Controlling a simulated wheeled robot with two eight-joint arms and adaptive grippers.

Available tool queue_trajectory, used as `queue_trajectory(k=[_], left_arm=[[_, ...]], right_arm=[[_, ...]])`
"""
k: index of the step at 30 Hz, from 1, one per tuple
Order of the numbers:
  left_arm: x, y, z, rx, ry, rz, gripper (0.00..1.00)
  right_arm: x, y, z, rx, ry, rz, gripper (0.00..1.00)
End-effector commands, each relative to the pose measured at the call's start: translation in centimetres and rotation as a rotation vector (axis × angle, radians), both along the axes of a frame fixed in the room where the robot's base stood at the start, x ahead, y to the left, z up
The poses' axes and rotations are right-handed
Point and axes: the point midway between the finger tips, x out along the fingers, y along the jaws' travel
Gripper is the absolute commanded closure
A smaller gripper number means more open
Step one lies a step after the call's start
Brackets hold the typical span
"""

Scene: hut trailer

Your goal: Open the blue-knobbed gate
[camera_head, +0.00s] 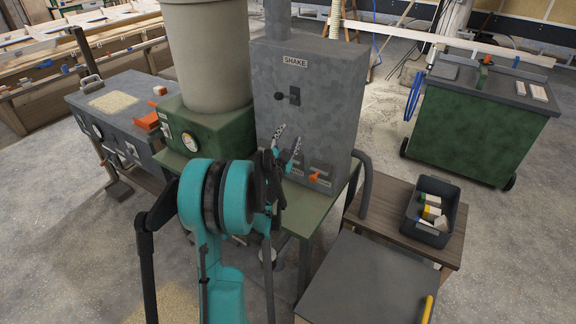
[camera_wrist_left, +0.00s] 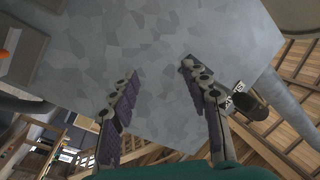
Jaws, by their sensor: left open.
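A grey mottled box (camera_head: 320,95) labelled SHAKE stands in the middle of the head view, with a black lever (camera_head: 288,97) on its front. Low on that front is a gate with an orange knob (camera_head: 315,177). A second labelled fitting (camera_head: 297,170) beside it is partly covered by my gripper; I cannot make out a blue knob. My left gripper (camera_head: 287,139) is open and empty in front of the box, below the lever. In the left wrist view its spread fingers (camera_wrist_left: 157,80) face the bare grey surface. An orange knob (camera_wrist_left: 4,53) shows at the left edge. My right gripper is out of view.
A green base with a dial gauge (camera_head: 190,142) carries a beige cylinder (camera_head: 208,50) left of the box. A dark bin (camera_head: 411,222) with small packs stands on a wooden table at right. A green wheeled cart (camera_head: 470,125) stands farther back. Floor between is open.

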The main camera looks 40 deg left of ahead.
Motion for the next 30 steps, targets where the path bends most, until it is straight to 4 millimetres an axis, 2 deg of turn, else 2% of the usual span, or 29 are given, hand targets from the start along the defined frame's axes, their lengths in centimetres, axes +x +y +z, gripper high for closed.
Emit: queue_trajectory(k=[1,6,9,12,17,30], left_arm=[[0.1,1.7,-2.4,0.049,0.007,-0.025,0.53],[-0.6,3.8,-10.6,0.175,0.071,-0.145,0.53],[-1.4,4.3,-14.4,0.209,0.112,-0.195,0.53],[-2.0,4.4,-16.9,0.226,0.141,-0.226,0.53],[-1.9,4.4,-18.5,0.236,0.16,-0.247,0.53],[4.5,5.1,-18.6,0.236,0.159,-0.246,0.53]], right_arm=[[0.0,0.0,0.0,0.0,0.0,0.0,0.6],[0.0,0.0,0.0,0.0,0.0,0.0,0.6],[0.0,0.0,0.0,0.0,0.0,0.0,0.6],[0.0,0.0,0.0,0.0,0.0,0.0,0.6],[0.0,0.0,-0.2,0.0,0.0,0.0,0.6],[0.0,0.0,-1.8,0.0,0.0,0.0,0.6]])
